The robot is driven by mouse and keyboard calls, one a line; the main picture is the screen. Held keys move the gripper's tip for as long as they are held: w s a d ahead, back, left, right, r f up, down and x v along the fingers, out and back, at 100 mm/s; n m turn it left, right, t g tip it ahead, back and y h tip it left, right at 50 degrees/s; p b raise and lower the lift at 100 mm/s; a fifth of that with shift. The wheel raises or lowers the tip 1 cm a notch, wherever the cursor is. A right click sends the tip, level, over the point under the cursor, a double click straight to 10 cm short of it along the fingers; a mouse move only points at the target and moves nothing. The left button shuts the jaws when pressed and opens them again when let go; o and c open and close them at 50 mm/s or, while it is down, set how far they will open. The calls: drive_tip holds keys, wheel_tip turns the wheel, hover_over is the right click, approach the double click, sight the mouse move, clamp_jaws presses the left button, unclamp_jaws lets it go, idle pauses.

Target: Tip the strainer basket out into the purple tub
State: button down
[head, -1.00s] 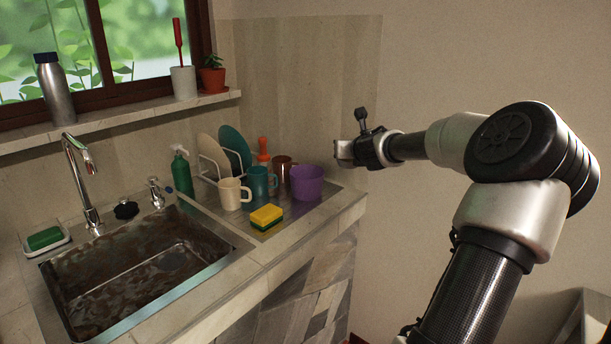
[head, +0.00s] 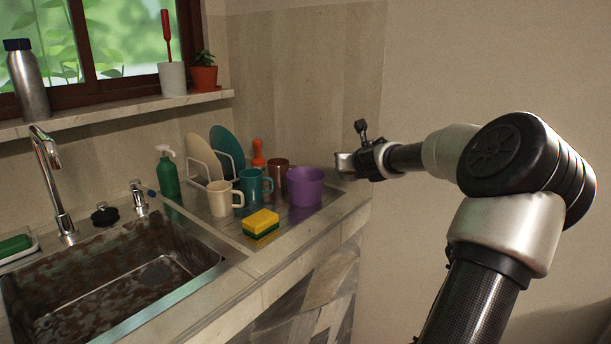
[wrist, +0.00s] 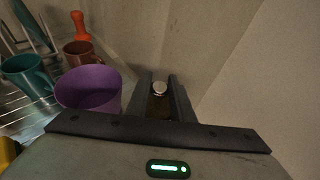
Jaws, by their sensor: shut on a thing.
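The purple tub (head: 305,188) stands upright at the right end of the ribbed metal drainboard. It also shows in the wrist view (wrist: 88,92), left of the fingers. My gripper (head: 343,163) is up and to the right of the tub in the head view, near the wall. In the wrist view my gripper (wrist: 160,96) is shut on a small round silvery piece, which I take to be the knob of the strainer basket (wrist: 159,88). A dark brownish patch shows below it. The rest of the basket is hidden, and I cannot tell its tilt or contents.
A copper mug (head: 281,173), a teal mug (head: 253,186) and a cream mug (head: 221,200) stand left of the tub. A yellow-green sponge (head: 261,223) lies in front. The dirty sink (head: 120,290) is at left. The wall is close behind my gripper.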

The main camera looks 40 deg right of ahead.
drive_tip(key=shift+w+a+r+n, duration=0.3)
drive_tip(key=shift+w+a, duration=0.05)
drive_tip(key=shift+w, duration=0.1)
drive_tip(key=w+a+n, duration=0.1)
drive_tip(key=w+a+r+n+g, duration=0.1)
drive_tip(key=w+a+g+h+p, duration=0.1)
drive_tip(key=w, duration=0.1)
drive_tip(key=shift+a+r+n, duration=0.15)
drive_tip(key=shift+r+n, duration=0.2)
drive_tip(key=shift+n, duration=0.05)
drive_tip(key=shift+w+a+r+g+h+p, duration=0.3)
drive_tip(key=shift+r+p, duration=0.25)
drive_tip(key=shift+p, duration=0.25)
drive_tip(key=shift+n, duration=0.3)
drive_tip(key=shift+w+a+p, duration=0.2)
drive_tip(key=shift+a+p, duration=0.05)
drive_tip(key=shift+p, duration=0.4)
